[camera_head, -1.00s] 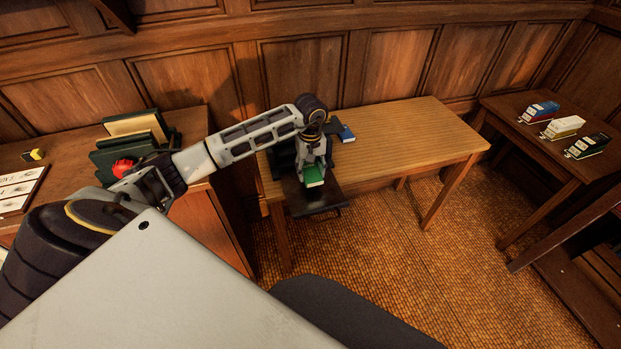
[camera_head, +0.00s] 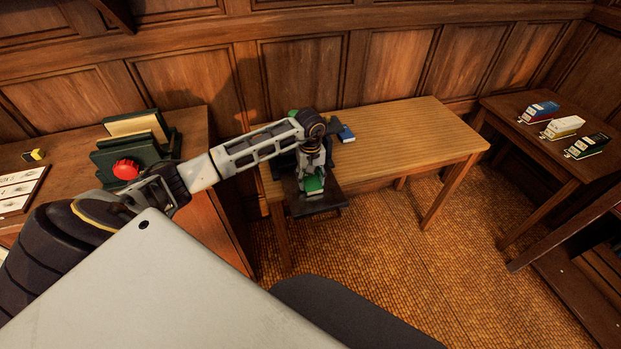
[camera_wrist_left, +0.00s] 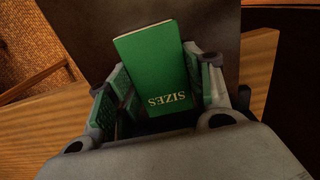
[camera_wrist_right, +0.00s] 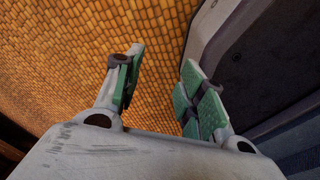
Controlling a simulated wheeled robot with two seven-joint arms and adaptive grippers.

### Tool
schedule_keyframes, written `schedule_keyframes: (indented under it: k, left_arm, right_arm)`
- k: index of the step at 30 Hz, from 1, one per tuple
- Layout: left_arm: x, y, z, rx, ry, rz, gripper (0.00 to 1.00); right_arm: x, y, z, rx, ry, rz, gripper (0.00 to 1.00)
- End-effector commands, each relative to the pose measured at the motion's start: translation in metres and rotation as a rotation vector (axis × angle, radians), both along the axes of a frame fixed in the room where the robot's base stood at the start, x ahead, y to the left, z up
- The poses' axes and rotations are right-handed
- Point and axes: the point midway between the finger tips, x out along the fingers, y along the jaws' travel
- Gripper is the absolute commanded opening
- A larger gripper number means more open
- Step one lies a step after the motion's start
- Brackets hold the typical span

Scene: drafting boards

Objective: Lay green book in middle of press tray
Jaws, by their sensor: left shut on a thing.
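The green book (camera_head: 314,188), with "SIZES" on its cover, is in my left gripper (camera_head: 313,175) over the dark press tray (camera_head: 327,204), at the left end of the wooden table. In the left wrist view the green book (camera_wrist_left: 155,62) sits between the fingers of the left gripper (camera_wrist_left: 163,80), with the dark tray (camera_wrist_left: 105,25) behind it. Whether the book touches the tray cannot be told. Much of the press behind is hidden by my arm. My right gripper (camera_wrist_right: 163,85) shows only in its wrist view, open and empty above the tiled floor.
The left desk holds a red knob-like thing (camera_head: 126,169) and dark green upright boards (camera_head: 140,145). Blue, white and black labelled items stand on the right table (camera_head: 530,140).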

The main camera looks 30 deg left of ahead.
Motion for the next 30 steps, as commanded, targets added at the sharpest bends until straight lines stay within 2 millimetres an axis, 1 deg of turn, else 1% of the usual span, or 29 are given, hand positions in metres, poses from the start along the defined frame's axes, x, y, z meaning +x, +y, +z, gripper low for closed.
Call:
schedule_keyframes:
  k: [5, 11, 12, 16, 22, 30]
  left_arm:
    - [0.000, 0.000, 0.000, -0.001, -0.001, 0.000, 0.26]
    - [0.000, 0.000, -0.003, -0.001, -0.001, 0.000, 0.26]
    - [0.000, 0.000, -0.003, 0.000, 0.000, 0.000, 0.56]
    - [0.000, 0.000, -0.002, 0.000, 0.000, 0.000, 0.73]
    - [0.000, 0.000, -0.002, -0.001, -0.001, 0.000, 0.73]
    - [0.000, 0.000, -0.001, -0.001, -0.001, 0.000, 0.73]
  right_arm:
    - [0.000, -0.002, 0.000, -0.002, 0.001, 0.001, 0.40]
    - [0.000, -0.010, -0.003, -0.011, 0.002, 0.003, 0.40]
    - [0.001, -0.011, -0.002, -0.012, 0.002, 0.003, 0.40]
    - [0.002, -0.015, -0.001, -0.017, 0.001, 0.004, 0.40]
    - [0.002, -0.018, -0.001, -0.019, 0.000, 0.005, 0.40]
    - [0.003, -0.014, 0.001, -0.015, -0.003, 0.003, 0.40]
